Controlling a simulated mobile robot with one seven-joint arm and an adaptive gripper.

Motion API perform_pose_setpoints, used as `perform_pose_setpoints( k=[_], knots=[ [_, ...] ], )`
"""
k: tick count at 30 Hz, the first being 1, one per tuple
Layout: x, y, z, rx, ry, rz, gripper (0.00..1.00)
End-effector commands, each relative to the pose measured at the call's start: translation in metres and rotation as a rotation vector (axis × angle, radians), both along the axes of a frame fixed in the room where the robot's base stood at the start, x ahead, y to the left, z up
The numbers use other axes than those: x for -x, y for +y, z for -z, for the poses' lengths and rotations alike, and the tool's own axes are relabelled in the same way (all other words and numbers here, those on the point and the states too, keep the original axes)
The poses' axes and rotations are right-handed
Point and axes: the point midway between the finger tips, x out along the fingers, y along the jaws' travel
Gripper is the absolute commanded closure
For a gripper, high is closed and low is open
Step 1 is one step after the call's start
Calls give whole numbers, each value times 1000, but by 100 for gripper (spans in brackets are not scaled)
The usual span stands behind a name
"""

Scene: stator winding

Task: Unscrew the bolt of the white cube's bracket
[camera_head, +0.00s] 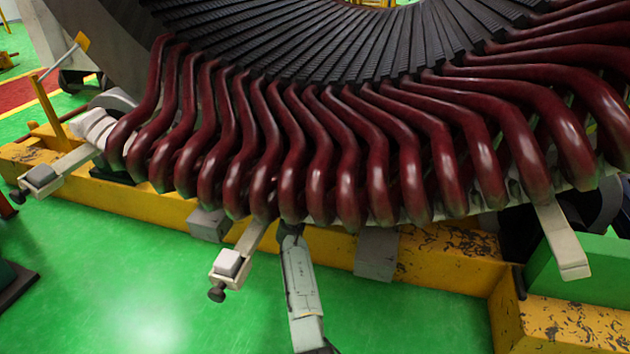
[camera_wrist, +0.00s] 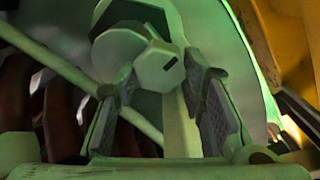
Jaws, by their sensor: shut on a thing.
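In the head view, a white cube (camera_head: 228,262) sits on the outer end of a pale bracket (camera_head: 250,240) below the dark red coils. A dark knob (camera_head: 217,292) hangs under that end. My gripper (camera_head: 290,232) is right of this bracket, close under the coils, mostly hidden. In the wrist view, a pale hexagonal bolt head (camera_wrist: 159,66) with a dark slot-like mark lies between the tips of my gripper (camera_wrist: 158,80), which is shut on it. A larger rounded part (camera_wrist: 118,48) is behind the bolt. The bolt is hidden in the head view.
Dark red coils (camera_head: 320,180) hang just above my gripper. A yellow beam (camera_head: 450,255) runs behind it. The green floor (camera_head: 130,270) is open at lower left.

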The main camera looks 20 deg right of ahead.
Motion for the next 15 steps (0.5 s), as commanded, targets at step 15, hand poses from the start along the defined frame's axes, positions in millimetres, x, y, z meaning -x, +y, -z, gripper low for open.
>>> perform_pose_setpoints(
  k=[15],
  knots=[
    [-1, 0, 1, 407, 276, 1, 91]
  ],
)
